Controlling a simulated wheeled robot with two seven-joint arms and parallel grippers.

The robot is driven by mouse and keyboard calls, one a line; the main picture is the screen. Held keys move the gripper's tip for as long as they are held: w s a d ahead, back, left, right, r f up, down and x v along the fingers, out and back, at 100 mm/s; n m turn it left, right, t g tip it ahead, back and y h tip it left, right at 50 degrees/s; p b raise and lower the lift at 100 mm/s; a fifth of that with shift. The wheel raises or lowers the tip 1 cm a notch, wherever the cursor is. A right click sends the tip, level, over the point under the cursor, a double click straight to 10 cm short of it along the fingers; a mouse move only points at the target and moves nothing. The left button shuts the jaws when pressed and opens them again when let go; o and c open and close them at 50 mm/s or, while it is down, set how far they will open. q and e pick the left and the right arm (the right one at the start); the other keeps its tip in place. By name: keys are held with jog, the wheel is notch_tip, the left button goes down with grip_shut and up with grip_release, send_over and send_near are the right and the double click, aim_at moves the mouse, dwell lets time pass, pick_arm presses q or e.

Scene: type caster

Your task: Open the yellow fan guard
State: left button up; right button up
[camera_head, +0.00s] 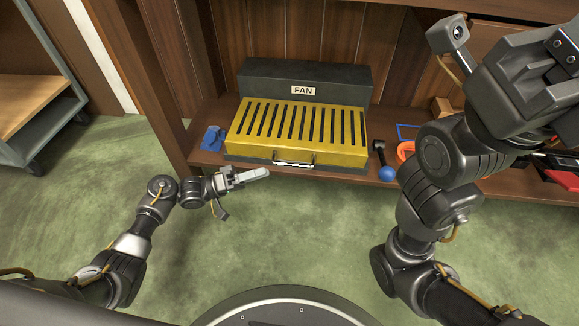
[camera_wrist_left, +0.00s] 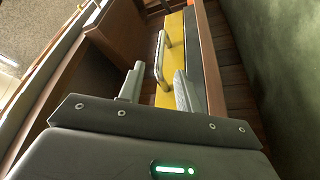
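The yellow fan guard (camera_head: 296,131), with a row of dark slots, lies flat and closed on a dark unit labelled FAN (camera_head: 303,90). A metal handle (camera_head: 293,162) is on its front edge; it also shows in the left wrist view (camera_wrist_left: 159,58). My left gripper (camera_head: 264,174) is in front of the guard, just below and left of the handle. In the left wrist view its fingers (camera_wrist_left: 159,74) are apart, with the handle ahead and between them; I see no grasp. My right gripper (camera_head: 545,80) is raised at the upper right, its fingertips not clear.
The unit stands on a wooden shelf. A blue object (camera_head: 212,138) lies left of it. A tool with a blue ball (camera_head: 387,173) and an orange ring (camera_head: 405,151) lie right of it. A grey cart (camera_head: 52,110) stands far left. Green floor before the shelf is clear.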

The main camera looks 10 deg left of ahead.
aim_at(289, 165)
pick_arm(q)
jog(key=b+x, duration=0.3)
jog(key=x, duration=0.5)
jog(key=shift+w+d, duration=0.1)
jog(key=shift+d, duration=0.05)
jog(key=shift+w+d+r, duration=0.1)
jog(key=shift+d, duration=0.2)
grip_shut()
